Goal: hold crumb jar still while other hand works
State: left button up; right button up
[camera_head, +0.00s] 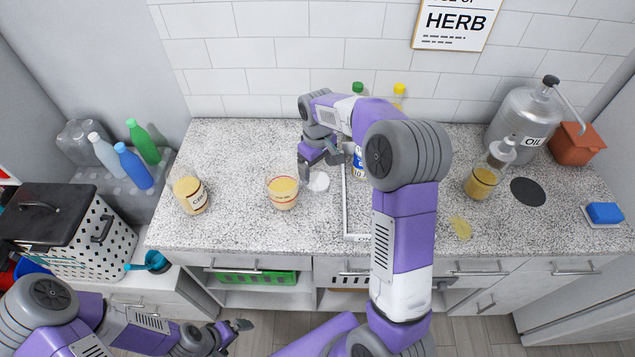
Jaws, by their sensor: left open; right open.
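A crumb jar (189,194) with a dark-lettered label, partly readable, stands at the left of the speckled counter, filled with tan contents. A second glass container (283,193) with similar contents and red markings stands to its right. My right gripper (322,168) is open above the counter, right of this second container and near a small white round item (318,182). It appears empty. My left gripper (240,328) is open and empty, low in front of the counter, well away from the jars.
A tray (357,237) and bottles are partly hidden behind my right arm. A perforated bin (75,245) stands at left.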

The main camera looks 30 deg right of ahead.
aim_at(318, 181)
notch_tip(318, 181, down, 5)
jog(key=shift+b, duration=0.45)
jog(key=shift+c, duration=0.4)
jog(key=c, duration=0.7)
